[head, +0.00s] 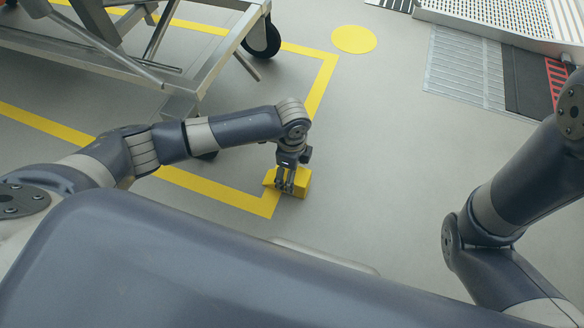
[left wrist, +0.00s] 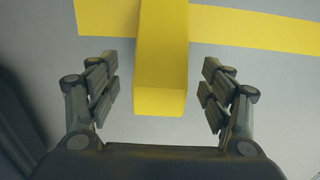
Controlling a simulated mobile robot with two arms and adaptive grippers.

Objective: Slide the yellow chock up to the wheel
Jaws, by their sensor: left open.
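The yellow chock (head: 301,183) sits on the grey floor near the corner of a yellow floor line. My left gripper (head: 285,184) is down at the chock. In the left wrist view the chock (left wrist: 162,58) lies between the two fingers of my left gripper (left wrist: 160,80), which are open with a gap on each side. A black wheel (head: 262,38) stands under the far corner of a metal cart frame. A second dark wheel (head: 207,156) shows partly below the frame's near corner, mostly hidden by my left arm. My right gripper is out of view.
The metal cart frame (head: 200,87) fills the upper left. Yellow lines (head: 321,88) mark the floor around it. A yellow disc (head: 354,39) is on the floor farther back. Grey and black mats (head: 465,66) and a dotted ramp lie upper right. The middle floor is clear.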

